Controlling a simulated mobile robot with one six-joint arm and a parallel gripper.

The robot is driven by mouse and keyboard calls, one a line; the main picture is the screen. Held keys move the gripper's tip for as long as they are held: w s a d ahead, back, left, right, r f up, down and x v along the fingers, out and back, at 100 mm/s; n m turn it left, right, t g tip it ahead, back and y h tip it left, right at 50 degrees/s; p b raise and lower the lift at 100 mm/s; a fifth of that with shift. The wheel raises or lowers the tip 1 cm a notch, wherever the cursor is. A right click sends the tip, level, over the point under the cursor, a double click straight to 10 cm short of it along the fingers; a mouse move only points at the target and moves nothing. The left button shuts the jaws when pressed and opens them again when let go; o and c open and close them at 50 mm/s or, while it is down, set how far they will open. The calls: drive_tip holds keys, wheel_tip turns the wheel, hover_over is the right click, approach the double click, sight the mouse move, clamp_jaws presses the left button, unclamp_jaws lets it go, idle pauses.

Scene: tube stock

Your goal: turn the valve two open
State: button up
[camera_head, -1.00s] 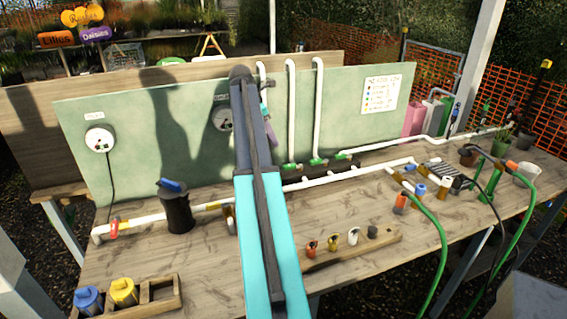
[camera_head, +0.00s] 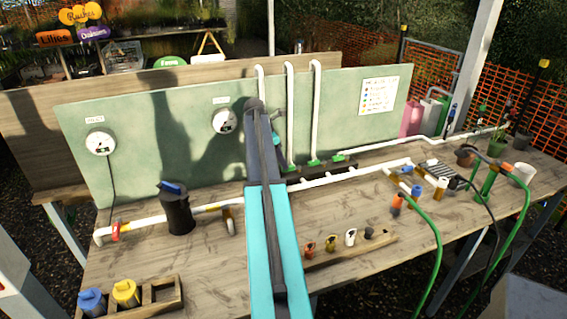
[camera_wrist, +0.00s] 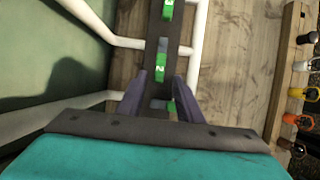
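Three green valve handles sit in a row on a dark manifold bar (camera_head: 310,171) with white pipes. In the wrist view, the handle marked 2 (camera_wrist: 161,72) lies just beyond and between the fingertips of my gripper (camera_wrist: 160,86). The fingers stand apart, with nothing held. I cannot tell how much height separates them from the handle.
White vertical pipes (camera_head: 290,110) rise behind the manifold against the green panel (camera_head: 160,120). A wooden rack (camera_wrist: 285,70) with several coloured fittings lies to the right in the wrist view. Bare tabletop (camera_wrist: 235,60) lies between rack and manifold.

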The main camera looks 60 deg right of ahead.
sight(292, 168)
drive_tip(key=shift+x, duration=1.35)
clamp_jaws()
drive_tip(key=shift+d, duration=0.2)
drive_tip(key=shift+s+a, duration=0.1)
